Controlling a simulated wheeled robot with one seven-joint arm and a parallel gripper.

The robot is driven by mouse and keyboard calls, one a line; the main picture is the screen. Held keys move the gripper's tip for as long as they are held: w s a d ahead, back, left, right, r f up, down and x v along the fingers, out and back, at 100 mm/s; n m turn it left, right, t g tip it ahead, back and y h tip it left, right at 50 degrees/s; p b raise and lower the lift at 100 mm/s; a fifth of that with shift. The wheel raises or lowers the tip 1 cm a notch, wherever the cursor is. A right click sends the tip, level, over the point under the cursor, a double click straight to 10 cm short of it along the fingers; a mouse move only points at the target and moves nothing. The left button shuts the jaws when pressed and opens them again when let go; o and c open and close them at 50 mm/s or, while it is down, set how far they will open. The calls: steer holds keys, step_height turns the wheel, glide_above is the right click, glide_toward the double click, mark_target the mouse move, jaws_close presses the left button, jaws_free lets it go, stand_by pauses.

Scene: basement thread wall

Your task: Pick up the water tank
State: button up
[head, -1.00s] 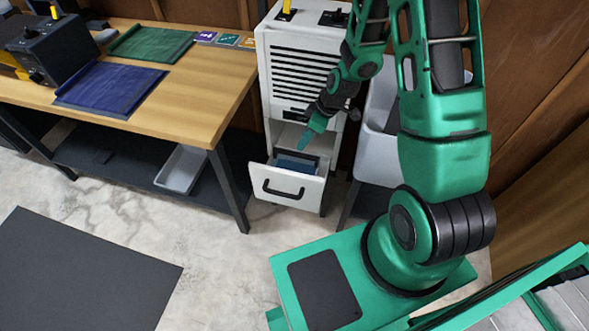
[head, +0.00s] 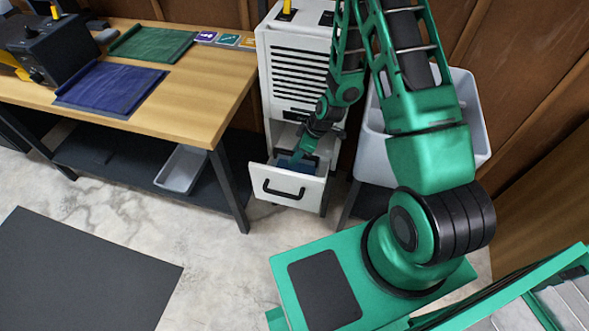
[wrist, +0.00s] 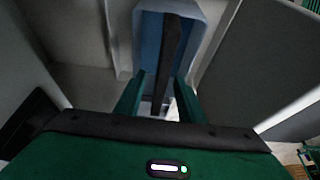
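The blue water tank (head: 301,167) sits in the pulled-out lower drawer (head: 286,187) of the white machine (head: 296,80). In the wrist view the tank (wrist: 152,44) lies ahead, with a dark bar-like handle (wrist: 172,50) running along it. My gripper (wrist: 160,82) is open, its two green fingers apart on either side of the handle's line. I cannot tell whether they touch it. In the head view my gripper (head: 291,162) reaches down into the drawer. My gripper and wrist hide part of the tank.
A grey-white basin (head: 468,105) stands just right of the machine, behind my arm. A wooden workbench (head: 190,100) with blue and green mats is on the left. Drawer walls surround the gripper closely.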

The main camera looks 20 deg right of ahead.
steer(key=shift+w+a+f, duration=0.1)
steer(key=shift+f, duration=0.25)
steer(key=shift+f, duration=0.25)
stand_by(0.4)
jaws_close()
stand_by(1.4)
